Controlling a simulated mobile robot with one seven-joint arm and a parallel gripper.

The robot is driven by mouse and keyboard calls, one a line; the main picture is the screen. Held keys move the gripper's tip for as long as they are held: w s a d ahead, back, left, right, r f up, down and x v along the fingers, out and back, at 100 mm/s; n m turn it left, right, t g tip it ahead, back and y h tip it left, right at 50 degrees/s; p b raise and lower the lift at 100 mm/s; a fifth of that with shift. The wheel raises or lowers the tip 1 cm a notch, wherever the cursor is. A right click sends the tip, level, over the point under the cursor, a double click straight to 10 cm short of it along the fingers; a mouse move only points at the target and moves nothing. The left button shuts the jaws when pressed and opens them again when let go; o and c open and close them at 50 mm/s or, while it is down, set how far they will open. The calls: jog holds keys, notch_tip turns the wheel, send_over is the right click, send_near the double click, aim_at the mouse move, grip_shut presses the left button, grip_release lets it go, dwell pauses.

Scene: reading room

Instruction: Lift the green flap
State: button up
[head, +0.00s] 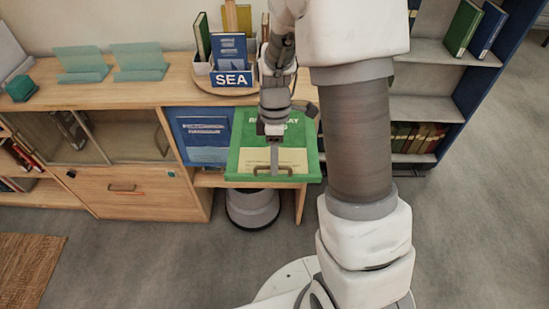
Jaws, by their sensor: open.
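The green flap (238,158) is in the middle of the head view, on the front of the wooden cabinet. It juts outward at a slant, with a cream label and a handle (273,170) near its lower edge. My gripper (274,168) is over the flap, with its fingers pointing down at the handle. The gripper is open. I cannot tell whether the fingers touch the handle. My arm hides part of the flap's upper half and its lettering.
A blue panel (203,138) is just left of the flap. A drawer (125,192) is at lower left. Bookshelves (425,109) stand at right.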

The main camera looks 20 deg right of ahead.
grip_shut()
dwell(1.4)
